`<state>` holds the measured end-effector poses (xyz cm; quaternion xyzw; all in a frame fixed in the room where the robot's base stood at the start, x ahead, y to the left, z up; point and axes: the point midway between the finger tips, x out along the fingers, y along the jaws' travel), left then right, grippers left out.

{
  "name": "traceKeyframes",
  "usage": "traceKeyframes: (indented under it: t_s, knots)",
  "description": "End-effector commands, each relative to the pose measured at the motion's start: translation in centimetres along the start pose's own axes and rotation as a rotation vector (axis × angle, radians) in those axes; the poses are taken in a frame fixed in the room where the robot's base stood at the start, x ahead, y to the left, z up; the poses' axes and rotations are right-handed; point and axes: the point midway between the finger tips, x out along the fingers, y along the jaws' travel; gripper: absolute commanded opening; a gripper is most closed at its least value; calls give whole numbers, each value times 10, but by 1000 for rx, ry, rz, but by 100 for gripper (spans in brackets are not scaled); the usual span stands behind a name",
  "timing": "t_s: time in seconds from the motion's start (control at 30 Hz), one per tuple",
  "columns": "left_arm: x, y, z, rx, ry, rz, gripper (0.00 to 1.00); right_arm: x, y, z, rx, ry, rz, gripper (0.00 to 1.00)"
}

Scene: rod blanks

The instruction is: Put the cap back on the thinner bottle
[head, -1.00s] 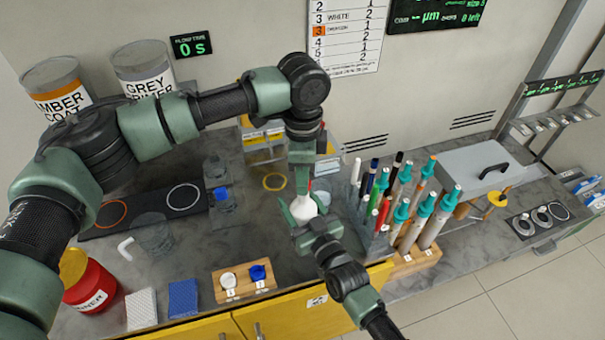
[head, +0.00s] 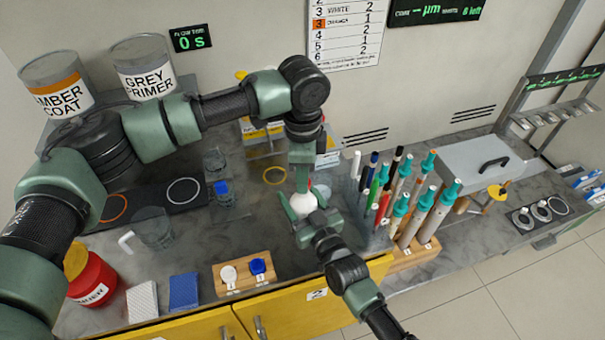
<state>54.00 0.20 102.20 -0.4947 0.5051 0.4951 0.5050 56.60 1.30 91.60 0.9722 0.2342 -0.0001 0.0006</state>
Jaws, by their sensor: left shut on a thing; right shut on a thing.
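A white bottle (head: 303,204) stands near the middle of the bench, between my two grippers. My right gripper (head: 305,212), reaching in from the front right, is shut on the bottle and hides its lower part. My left gripper (head: 303,185) points straight down from above and is shut on a small red cap (head: 309,185) at the bottle's top. Only a sliver of red shows beside the fingers. I cannot tell whether the cap is seated on the bottle or just above it.
A rack of brushes and pens (head: 405,255) stands close to the right. A wooden block with white and blue caps (head: 242,284) lies front left.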

Motion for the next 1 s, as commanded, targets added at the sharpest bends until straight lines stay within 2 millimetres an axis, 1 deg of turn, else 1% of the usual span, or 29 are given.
traceKeyframes:
  t_s: [0.2,0.83,0.93,1.0]
  knots:
    - [0,0,0,0,0,0,0,0,0,0,0,1,0,0]
    - [11,0,0,3,1,-1,0,0,0,-1,0,1,0,0]
    - [12,0,0,60,1,0,0,0,0,-1,0,1,0,0]
    - [12,0,0,163,1,1,0,0,0,-1,0,1,0,0]
